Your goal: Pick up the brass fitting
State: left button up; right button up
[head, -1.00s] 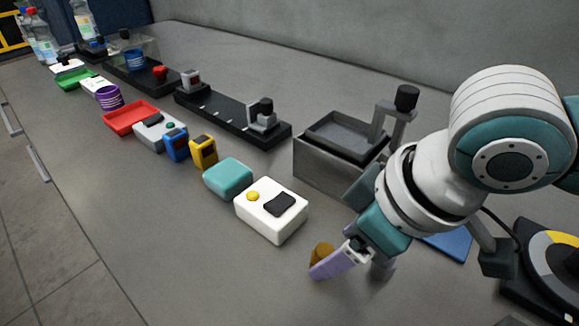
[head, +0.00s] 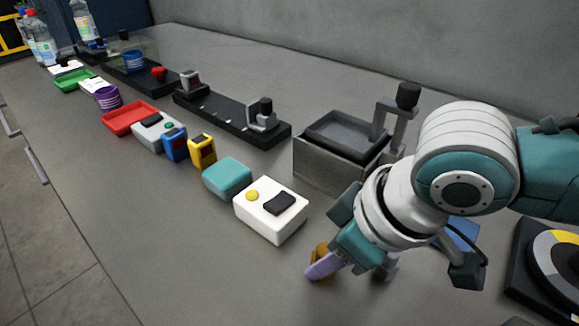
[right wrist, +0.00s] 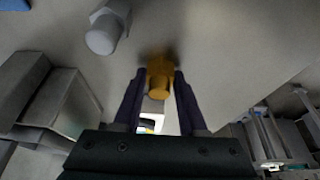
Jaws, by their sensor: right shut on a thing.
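The brass fitting (head: 319,254) is a small golden-brown piece at the front of the bench, partly hidden behind my right gripper (head: 325,266) in the head view. In the right wrist view the brass fitting (right wrist: 159,84) sits between the two dark fingers of my right gripper (right wrist: 158,88), which is shut on it. In the head view its lower end appears at or very near the bench top; I cannot tell whether it touches. My left gripper is not in view.
A grey metal fitting (right wrist: 103,32) stands close by, also partly seen in the head view (head: 386,268). A white box (head: 271,222) with a yellow button is to the left. The bench front left is clear.

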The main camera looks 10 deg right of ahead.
grip_shut()
